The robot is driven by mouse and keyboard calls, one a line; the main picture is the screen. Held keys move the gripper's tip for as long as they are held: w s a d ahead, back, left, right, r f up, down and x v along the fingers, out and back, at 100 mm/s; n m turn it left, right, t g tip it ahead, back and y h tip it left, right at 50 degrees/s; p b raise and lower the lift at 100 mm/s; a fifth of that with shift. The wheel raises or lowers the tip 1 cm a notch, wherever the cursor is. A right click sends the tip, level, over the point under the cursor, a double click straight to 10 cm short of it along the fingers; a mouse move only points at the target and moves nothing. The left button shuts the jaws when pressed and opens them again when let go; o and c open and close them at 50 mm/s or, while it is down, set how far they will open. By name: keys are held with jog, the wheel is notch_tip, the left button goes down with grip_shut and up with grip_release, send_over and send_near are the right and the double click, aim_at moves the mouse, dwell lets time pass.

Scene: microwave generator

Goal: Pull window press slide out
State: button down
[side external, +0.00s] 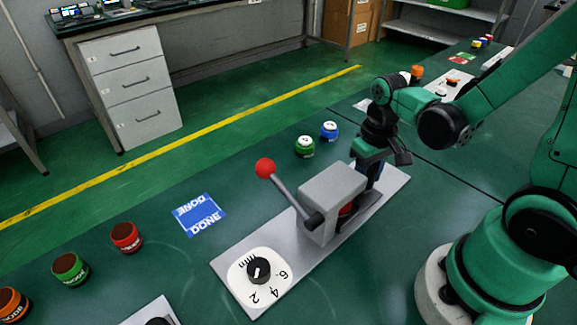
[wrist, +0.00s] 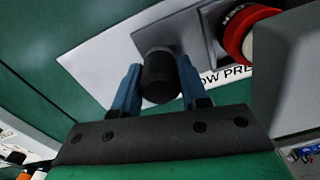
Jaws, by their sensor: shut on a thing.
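The window press is a grey box (side external: 332,200) on a pale plate (side external: 228,267), with a red-ball lever (side external: 265,168) on its left side. In the wrist view, a grey slide part (wrist: 178,30) ends in a black cylindrical knob (wrist: 160,77). The blue fingers of my gripper (wrist: 160,70) are closed around that knob, one on each side. In the side view my gripper (side external: 375,170) is behind the grey box, which hides most of the fingers and the knob. A red round part (wrist: 240,32) sits beside the slide, partly hidden by the box.
A dial (side external: 259,270) is at the plate's near end. The table between card and press is clear.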

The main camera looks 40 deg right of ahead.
jog(key=d, duration=0.9)
jog(key=shift+d, duration=0.15)
jog(key=shift+c, duration=2.3)
grip_release()
jog(key=shift+r, duration=0.1)
jog(key=shift+r, duration=2.75)
jog(key=w+a+r+n+t, duration=0.1)
jog(key=a+t, duration=0.1)
jog(key=a, duration=0.3)
jog(key=a+r+t, duration=0.2)
jog(key=a, duration=0.3)
jog(key=w+a+r+n+t, duration=0.1)
jog(key=a+r+t, duration=0.1)
jog(key=a, duration=0.3)
jog(key=shift+w+a+r+n+t, duration=0.15)
jog(key=shift+w+n+t, duration=0.2)
jog(key=shift+t, duration=0.25)
